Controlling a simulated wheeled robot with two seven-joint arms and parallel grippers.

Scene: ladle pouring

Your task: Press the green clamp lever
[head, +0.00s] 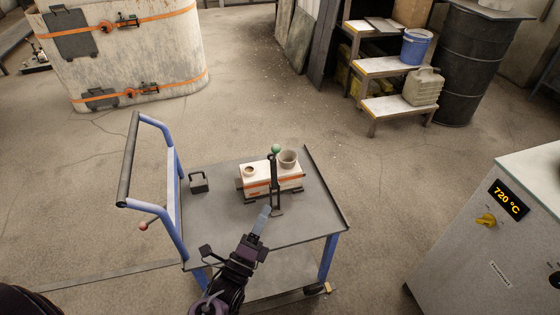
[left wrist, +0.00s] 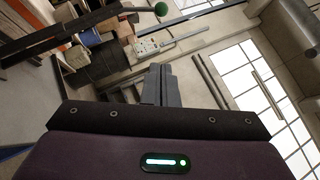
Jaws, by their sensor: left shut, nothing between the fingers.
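The green clamp lever is a dark upright arm with a green ball knob (head: 276,149). It stands at the front of a white mold block (head: 259,181) with orange straps, on the grey cart top (head: 215,225). My left gripper (head: 265,211) is shut and empty, in front of and below the knob, close to the lever's base in the head view. Whether it touches the lever cannot be told. In the left wrist view the shut fingers (left wrist: 161,86) point up the picture, and the green knob (left wrist: 161,9) shows beyond them at the top edge. My right gripper is not in view.
A small dark weight-like block (head: 198,184) sits on the cart's left part. The cart's blue-framed handle (head: 128,160) rises at left. A grey furnace (head: 490,240) showing 720 °C stands at right. Stepped shelves with a blue bucket (head: 415,47) are at the back.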

